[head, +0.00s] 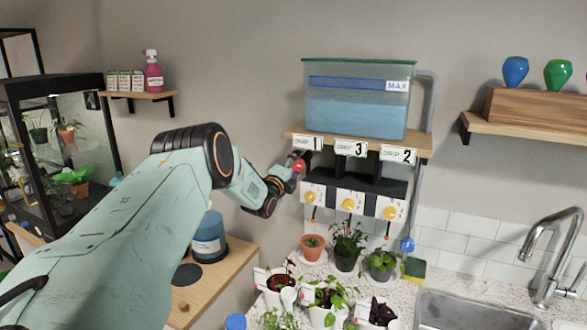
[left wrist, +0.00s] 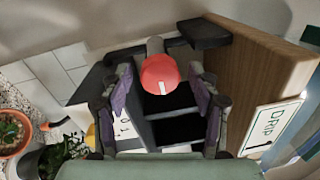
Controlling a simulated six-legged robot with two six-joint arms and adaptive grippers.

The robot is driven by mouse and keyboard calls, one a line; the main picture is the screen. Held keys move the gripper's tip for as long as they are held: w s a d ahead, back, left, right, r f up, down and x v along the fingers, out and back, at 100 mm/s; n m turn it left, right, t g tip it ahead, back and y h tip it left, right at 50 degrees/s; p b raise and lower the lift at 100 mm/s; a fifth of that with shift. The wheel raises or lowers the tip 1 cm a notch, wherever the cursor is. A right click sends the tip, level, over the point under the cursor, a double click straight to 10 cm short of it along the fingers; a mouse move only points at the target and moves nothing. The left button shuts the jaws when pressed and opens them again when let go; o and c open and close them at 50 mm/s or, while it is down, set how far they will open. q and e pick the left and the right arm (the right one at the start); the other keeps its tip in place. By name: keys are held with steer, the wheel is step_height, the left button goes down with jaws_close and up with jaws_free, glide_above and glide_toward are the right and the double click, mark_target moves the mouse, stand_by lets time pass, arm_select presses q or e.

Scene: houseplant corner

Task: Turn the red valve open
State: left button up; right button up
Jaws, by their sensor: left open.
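The red valve (left wrist: 161,74) is a round red knob with a short white line on its face, on a grey stem, in the left wrist view. My left gripper (left wrist: 161,90) is open, with one finger on each side of the knob. I cannot tell whether the fingers touch it. In the head view my left gripper (head: 295,162) is at the left end of the shelf under the water tank, and a bit of red (head: 299,166) shows there. My right gripper is in neither view.
A water tank (head: 355,115) stands on a wooden shelf with DRIP signs (head: 350,148). Below are yellow knobs (head: 348,204) on white plates. Potted plants (head: 346,245) crowd the counter beneath. A sink (head: 470,312) with a tap (head: 548,270) is at the right.

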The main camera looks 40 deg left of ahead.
arm_select(q)
steer(key=shift+s, duration=0.15)
steer(key=v, duration=1.1)
steer(key=shift+s, duration=0.4)
steer(key=shift+w+d+f, duration=0.1)
